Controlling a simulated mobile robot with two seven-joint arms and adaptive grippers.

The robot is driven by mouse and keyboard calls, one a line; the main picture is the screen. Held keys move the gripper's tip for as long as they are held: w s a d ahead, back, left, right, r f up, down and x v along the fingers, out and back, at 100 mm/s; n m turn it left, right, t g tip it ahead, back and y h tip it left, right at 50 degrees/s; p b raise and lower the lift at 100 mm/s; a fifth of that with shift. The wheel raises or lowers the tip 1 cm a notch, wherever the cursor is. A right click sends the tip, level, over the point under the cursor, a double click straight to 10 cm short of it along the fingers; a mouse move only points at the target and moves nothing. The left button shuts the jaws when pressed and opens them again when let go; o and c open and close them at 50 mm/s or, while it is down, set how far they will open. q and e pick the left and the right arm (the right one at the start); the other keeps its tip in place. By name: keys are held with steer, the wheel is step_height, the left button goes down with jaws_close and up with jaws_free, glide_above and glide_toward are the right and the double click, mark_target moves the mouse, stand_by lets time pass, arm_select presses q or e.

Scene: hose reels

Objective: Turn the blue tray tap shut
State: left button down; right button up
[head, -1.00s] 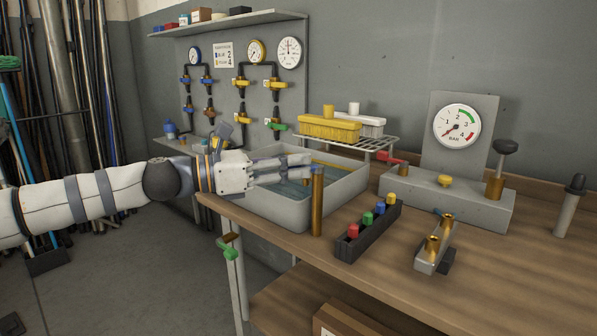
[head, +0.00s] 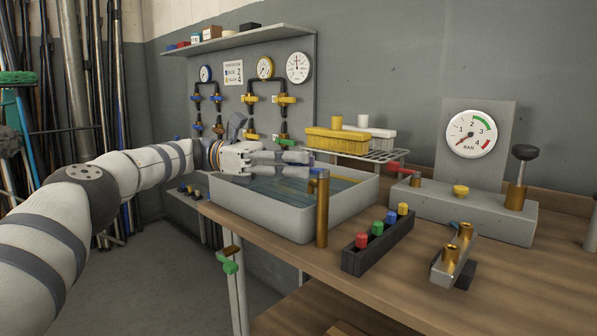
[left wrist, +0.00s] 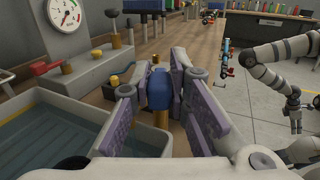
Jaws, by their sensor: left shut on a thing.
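The tray tap is a brass post (head: 322,218) at the near right corner of the grey water tray (head: 262,221). Its blue handle (left wrist: 158,88) shows in the left wrist view on top of the brass, between my finger pads. In the head view my gripper mostly hides the handle. My left gripper (head: 308,159) reaches over the tray from the left, its fingertips at the top of the post. In the left wrist view the left gripper (left wrist: 155,90) is shut on the blue handle. My right gripper's fingers cannot be made out in either view.
A yellow brush (head: 336,141) lies on a wire rack (head: 385,154) behind the tray. A dark block with coloured plugs (head: 378,240) and a metal brass-fitted piece (head: 455,256) lie right of the tap. A gauge stand (head: 475,210) is behind them. The front bench edge is close.

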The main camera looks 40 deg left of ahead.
arm_select(q)
steer(key=shift+f+g, duration=0.15)
steer(key=shift+g, duration=0.15)
steer(key=c, duration=1.6)
jaws_free()
steer(key=shift+o, duration=0.4)
